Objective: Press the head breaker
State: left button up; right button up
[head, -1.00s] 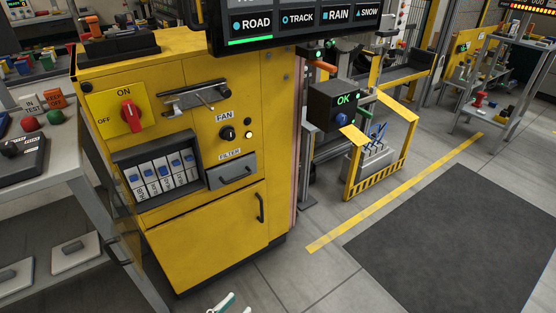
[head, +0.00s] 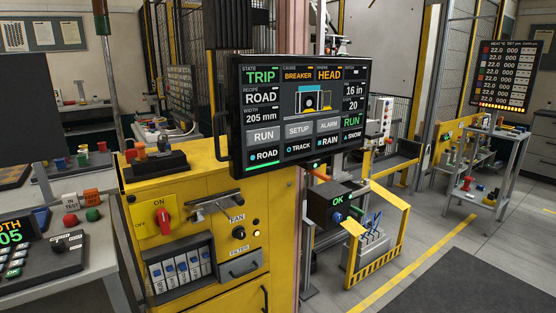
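A row of several white breakers with blue toggles (head: 181,268) sits in a dark recess on the front of the yellow cabinet (head: 222,292). Their labels are too small to read, so I cannot tell which is the head breaker or whether one toggle stands differently. The screen (head: 302,112) above the cabinet shows TRIP, with BREAKER under cause and HEAD beside it. Neither of my grippers is in view.
A red ON/OFF rotary switch (head: 163,217), a metal handle (head: 214,207), a black FAN knob (head: 239,232) and a dark drawer (head: 243,264) surround the breakers. A grey bench with a control box (head: 50,252) stands left. Floor is open at lower right.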

aim_at(182, 266)
jog(key=i+j+u, duration=0.15)
jog(key=j, duration=1.35)
jog(key=k, duration=0.05)
